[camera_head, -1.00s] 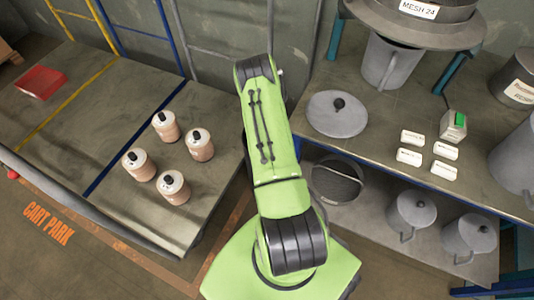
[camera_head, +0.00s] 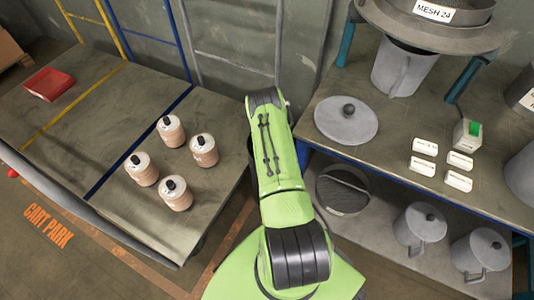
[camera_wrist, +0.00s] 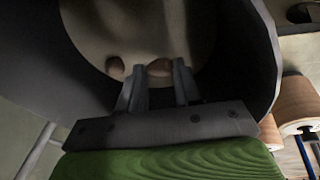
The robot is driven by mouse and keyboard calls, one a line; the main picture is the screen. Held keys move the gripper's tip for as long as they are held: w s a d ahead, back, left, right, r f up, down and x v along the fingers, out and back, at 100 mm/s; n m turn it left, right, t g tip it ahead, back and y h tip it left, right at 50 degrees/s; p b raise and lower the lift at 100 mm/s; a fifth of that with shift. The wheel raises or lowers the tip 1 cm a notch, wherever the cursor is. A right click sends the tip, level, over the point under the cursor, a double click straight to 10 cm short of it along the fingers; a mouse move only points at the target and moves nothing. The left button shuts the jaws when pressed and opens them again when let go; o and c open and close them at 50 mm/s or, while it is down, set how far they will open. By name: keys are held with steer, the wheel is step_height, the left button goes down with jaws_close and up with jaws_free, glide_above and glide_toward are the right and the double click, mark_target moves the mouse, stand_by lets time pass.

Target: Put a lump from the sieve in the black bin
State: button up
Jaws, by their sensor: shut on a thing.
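In the wrist view my gripper (camera_wrist: 158,88) is closed on a small brown lump (camera_wrist: 160,68) between its fingertips. It is over or inside a dark round container (camera_wrist: 245,45) with a pale round floor, apparently the black bin. A second brownish lump (camera_wrist: 115,68) shows beside the left finger; I cannot tell its height. In the head view my green arm hides my gripper and most of what lies behind it. The sieve marked MESH 24 (camera_head: 478,14) stands at the top right, its inside out of view.
Several pale jars with black knobs (camera_head: 171,130) stand on the left cart, with a red tray (camera_head: 48,84) farther back. On the right bench are a grey lid (camera_head: 330,125), a jug (camera_head: 395,72), and white labelled blocks (camera_head: 424,146).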

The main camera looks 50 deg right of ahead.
steer(key=shift+f, duration=0.2)
steer(key=o, duration=1)
steer(key=shift+r, duration=0.25)
steer(key=p+v, duration=0.5)
steer(key=v, duration=0.8)
steer(key=w+a+r, duration=0.3)
steer(key=r, duration=0.4)
steer(key=w+a+r, duration=0.3)
steer(key=r, duration=0.4)
steer(key=s+a+r+m+t, duration=0.1)
steer(key=a+r, duration=0.5)
steer(key=r, duration=0.2)
steer(key=s+a+r+t, duration=0.1)
steer(key=s+a+r, duration=0.1)
steer(key=a+r, duration=0.45)
steer(key=s+a+r, duration=0.3)
steer(key=s+r, duration=0.1)
steer(key=s, duration=0.2)
steer(key=s+a+r+y, duration=0.1)
steer(key=s+a+r, duration=0.3)
steer(key=s, duration=0.3)
steer(key=s+a+r+m, duration=0.1)
steer(key=s+a+r, duration=0.3)
steer(key=s, duration=0.3)
steer(key=shift+t+y+b, duration=0.3)
